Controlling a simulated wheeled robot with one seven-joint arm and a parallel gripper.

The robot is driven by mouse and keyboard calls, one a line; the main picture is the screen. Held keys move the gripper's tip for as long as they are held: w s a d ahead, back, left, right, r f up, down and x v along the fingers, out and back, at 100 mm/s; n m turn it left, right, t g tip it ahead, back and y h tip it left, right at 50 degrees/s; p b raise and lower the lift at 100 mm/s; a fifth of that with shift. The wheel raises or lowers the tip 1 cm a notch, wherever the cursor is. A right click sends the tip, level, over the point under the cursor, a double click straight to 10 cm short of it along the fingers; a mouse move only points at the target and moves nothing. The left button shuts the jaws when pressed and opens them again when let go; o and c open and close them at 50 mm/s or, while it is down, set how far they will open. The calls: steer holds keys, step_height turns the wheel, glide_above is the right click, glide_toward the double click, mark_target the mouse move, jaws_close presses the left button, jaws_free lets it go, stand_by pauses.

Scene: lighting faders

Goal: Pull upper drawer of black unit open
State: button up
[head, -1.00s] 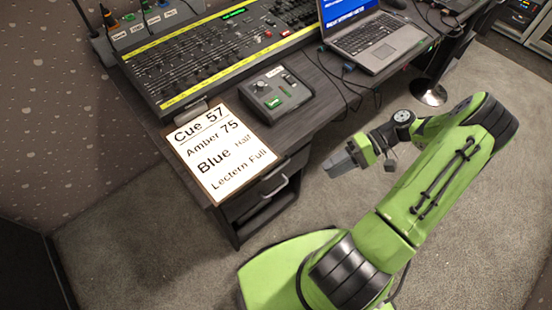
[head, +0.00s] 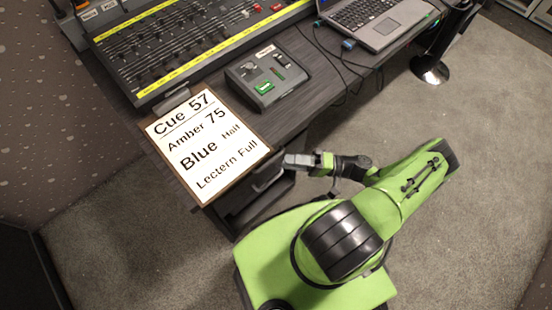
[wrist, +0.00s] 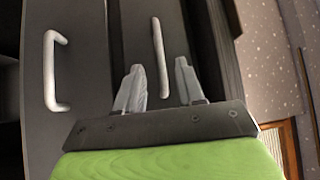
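The black drawer unit (head: 238,222) stands under the desk's near end. In the wrist view it appears turned sideways, with two pale bar handles. The upper drawer's handle (wrist: 158,40) lies in line with the gap between my fingers, upright in the picture. The lower drawer's handle (wrist: 50,70) is farther left. The upper drawer looks closed. My gripper (wrist: 158,75) is open, one finger on each side of the upper handle. In the head view my gripper (head: 292,160) is at the unit's front, beside the desk edge. Contact with the handle cannot be told.
A cue sheet (head: 205,145) on a board lies at the desk's edge above the drawers. A small control box (head: 266,80), a lighting console (head: 170,50) and a laptop (head: 375,25) stand on the desk.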

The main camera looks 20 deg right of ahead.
steer(key=x, duration=0.5)
steer(key=shift+c, duration=0.5)
jaws_close()
